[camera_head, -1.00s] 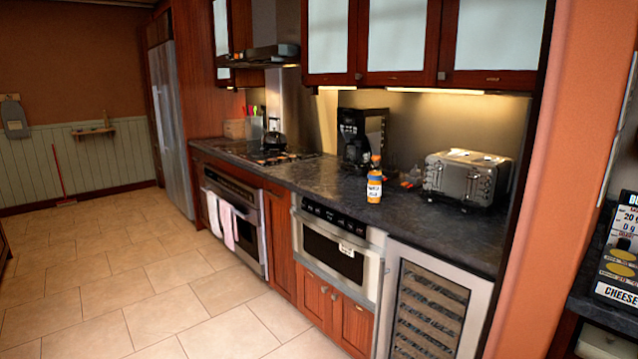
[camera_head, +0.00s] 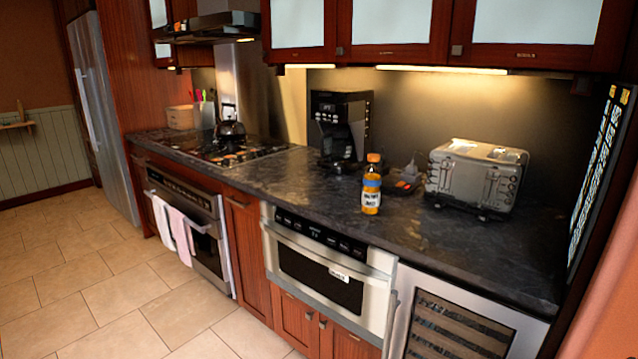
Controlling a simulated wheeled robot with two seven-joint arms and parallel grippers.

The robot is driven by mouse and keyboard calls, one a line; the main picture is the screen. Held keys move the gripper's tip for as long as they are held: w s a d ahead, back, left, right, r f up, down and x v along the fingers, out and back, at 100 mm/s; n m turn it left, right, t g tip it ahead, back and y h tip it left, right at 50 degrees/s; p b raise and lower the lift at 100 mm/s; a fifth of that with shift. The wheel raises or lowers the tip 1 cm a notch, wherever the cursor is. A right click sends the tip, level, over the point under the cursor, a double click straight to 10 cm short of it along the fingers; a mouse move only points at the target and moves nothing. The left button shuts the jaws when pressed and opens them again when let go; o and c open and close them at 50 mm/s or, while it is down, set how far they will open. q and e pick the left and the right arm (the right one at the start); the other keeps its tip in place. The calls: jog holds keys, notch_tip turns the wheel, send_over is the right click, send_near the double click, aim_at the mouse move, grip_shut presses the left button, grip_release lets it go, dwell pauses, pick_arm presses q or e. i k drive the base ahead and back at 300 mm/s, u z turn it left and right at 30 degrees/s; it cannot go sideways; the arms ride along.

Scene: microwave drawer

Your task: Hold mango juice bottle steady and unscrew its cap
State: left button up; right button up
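The mango juice bottle (camera_head: 371,196) stands upright on the dark stone counter, above the microwave drawer. Nothing touches the bottle. Neither of my grippers is in view.
A coffee maker (camera_head: 340,128) stands behind the bottle to the left, and a silver toaster (camera_head: 476,176) to the right. Small items (camera_head: 405,181) lie between. The counter's front edge (camera_head: 330,232) is clear above the microwave drawer (camera_head: 325,270). A kettle (camera_head: 229,124) sits on the stove. The tiled floor (camera_head: 130,290) is open at left.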

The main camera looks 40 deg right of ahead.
aim_at(372, 181)
jog(key=z, duration=0.5)
jog(key=i, duration=1.15)
jog(key=z, duration=1)
